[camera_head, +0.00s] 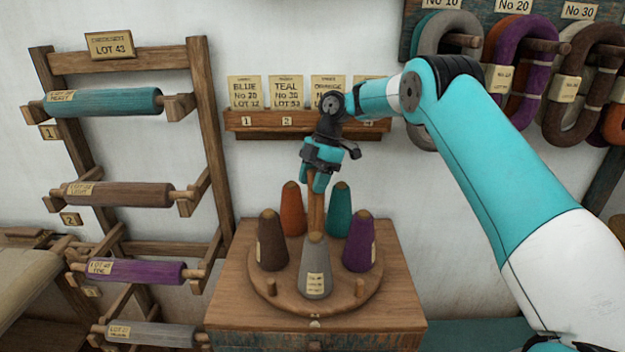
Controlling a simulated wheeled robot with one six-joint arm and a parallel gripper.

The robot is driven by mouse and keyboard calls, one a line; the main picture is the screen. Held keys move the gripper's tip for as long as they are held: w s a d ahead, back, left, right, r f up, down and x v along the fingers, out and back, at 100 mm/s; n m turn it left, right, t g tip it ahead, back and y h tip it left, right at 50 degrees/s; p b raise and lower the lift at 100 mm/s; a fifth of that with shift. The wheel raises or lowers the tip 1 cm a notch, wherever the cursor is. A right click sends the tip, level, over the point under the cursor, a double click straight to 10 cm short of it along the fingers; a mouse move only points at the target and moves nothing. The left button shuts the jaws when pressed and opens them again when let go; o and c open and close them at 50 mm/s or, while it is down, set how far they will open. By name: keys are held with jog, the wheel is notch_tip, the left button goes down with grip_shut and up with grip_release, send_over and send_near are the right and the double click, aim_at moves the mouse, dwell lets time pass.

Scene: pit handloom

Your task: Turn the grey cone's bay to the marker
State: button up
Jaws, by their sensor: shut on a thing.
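The grey cone (314,268) stands upright with a pale label at the front of a round wooden turntable (330,306). A small pale spot (314,323), perhaps the marker, is on the stand's top just in front of the turntable, nearly in line below the grey cone. My gripper (317,186) points down behind and above the grey cone, shut on the upright wooden post (315,212) at the turntable's middle. The post's lower part is hidden behind the grey cone.
Around the turntable stand a brown cone (272,242), an orange cone (292,212), a teal cone (340,212) and a purple cone (359,243). Short pegs (271,287) rise at the front rim. A rack of yarn rolls (110,103) is left; a card shelf (262,121) is behind.

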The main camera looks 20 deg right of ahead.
jog(key=shift+w+d+r, duration=0.1)
jog(key=shift+r, duration=0.1)
jog(key=o, duration=1.1)
jog(key=shift+o, duration=0.9)
jog(key=shift+f, duration=0.15)
jog(key=p+v, duration=1.1)
jog(key=v, duration=0.1)
